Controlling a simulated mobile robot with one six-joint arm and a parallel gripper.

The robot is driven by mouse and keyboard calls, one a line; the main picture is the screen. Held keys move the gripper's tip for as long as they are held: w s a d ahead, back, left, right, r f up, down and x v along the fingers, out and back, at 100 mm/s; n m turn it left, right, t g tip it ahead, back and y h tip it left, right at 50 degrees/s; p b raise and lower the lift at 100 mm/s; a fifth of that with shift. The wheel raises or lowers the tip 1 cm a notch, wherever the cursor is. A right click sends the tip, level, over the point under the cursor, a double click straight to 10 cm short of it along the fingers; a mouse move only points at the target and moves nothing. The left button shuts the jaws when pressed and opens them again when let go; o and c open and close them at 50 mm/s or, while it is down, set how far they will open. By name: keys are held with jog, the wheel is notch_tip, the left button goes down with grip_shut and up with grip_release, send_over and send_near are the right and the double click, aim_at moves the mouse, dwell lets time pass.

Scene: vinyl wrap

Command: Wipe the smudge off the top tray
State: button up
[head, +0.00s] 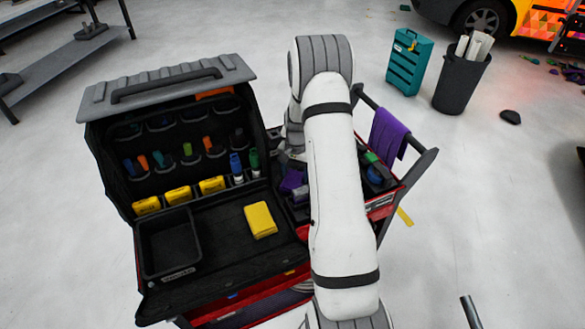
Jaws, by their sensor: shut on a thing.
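The top tray (382,211) of a red and black cart lies behind and to both sides of my white arm, which hides much of it. I cannot make out a smudge on the parts that show. My gripper (287,160) is only partly visible at the left of my arm, low over the tray's left part. A small purple cloth (292,181) shows right below it, and the gripper appears shut on it. Whether the cloth touches the tray surface is hard to tell.
An open black case (215,230) with bottles, yellow boxes and a yellow block (260,220) stands left of my arm. A second purple cloth (388,135) hangs on the cart's handle. A teal cabinet (408,62) and dark bin (461,80) stand behind. Floor at right is mostly clear.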

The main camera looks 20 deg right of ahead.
aim_at(291, 170)
jog(key=shift+s+f, duration=0.15)
jog(key=shift+s, duration=0.4)
jog(key=shift+w, duration=0.1)
jog(key=shift+w+b, duration=0.9)
jog(key=shift+w, duration=3.05)
jog(key=shift+s+b, duration=0.9)
jog(key=shift+s, duration=3.15)
jog(key=shift+w, duration=4)
